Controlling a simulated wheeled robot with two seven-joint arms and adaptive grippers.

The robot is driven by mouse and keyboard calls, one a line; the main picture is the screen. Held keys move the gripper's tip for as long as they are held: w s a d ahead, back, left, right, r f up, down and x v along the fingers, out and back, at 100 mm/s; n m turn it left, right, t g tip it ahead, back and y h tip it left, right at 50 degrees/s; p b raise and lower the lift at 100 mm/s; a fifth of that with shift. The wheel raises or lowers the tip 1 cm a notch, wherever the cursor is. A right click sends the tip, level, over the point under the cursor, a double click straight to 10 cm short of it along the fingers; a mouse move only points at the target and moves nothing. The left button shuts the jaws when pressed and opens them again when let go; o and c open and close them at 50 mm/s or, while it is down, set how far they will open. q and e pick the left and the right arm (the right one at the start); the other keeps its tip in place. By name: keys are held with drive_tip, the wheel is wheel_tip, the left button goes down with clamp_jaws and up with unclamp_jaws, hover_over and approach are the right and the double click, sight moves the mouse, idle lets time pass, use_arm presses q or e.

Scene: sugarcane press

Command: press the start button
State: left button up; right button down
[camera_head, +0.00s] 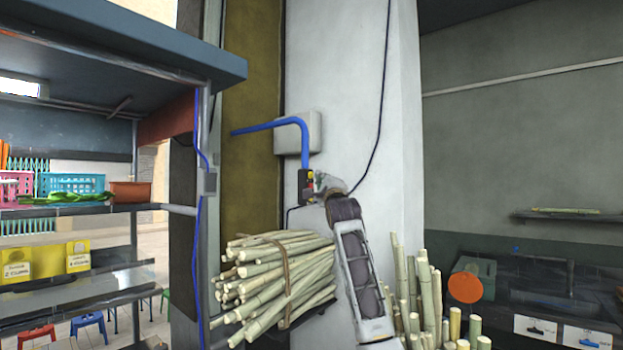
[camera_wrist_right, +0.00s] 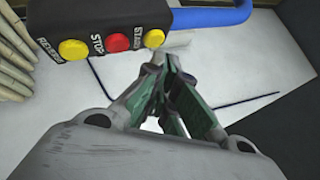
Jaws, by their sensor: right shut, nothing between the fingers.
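The black control box (camera_wrist_right: 75,30) shows in the wrist view with a yellow button marked REVERSE (camera_wrist_right: 73,49), a red STOP button (camera_wrist_right: 117,42) and a yellow START button (camera_wrist_right: 153,38). In the head view the small box (camera_head: 303,187) is on the white pillar, below a bent blue pipe. My right gripper (camera_wrist_right: 160,57) is shut and empty. Its tips are right by the START button in the wrist view; I cannot tell whether they touch it. In the head view my right gripper (camera_head: 318,184) is at the box's right side and partly covers it. My left gripper is not in view.
A tied bundle of cane (camera_head: 265,280) is left of my right arm; upright canes (camera_head: 425,295) are to its right. The blue pipe (camera_head: 270,126) runs above the box. A shelf unit (camera_head: 95,209) with baskets is at the left. An orange disc (camera_head: 465,287) is at the right.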

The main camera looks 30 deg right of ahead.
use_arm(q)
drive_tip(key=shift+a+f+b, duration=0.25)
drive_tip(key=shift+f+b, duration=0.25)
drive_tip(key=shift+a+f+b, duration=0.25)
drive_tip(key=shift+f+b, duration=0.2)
use_arm(e)
drive_tip(key=shift+s+d, duration=0.35)
drive_tip(key=shift+s, duration=0.45)
drive_tip(key=shift+s+d, duration=0.3)
drive_tip(key=shift+s, duration=0.5)
drive_tip(key=shift+s+d, duration=0.35)
drive_tip(key=shift+s, duration=0.45)
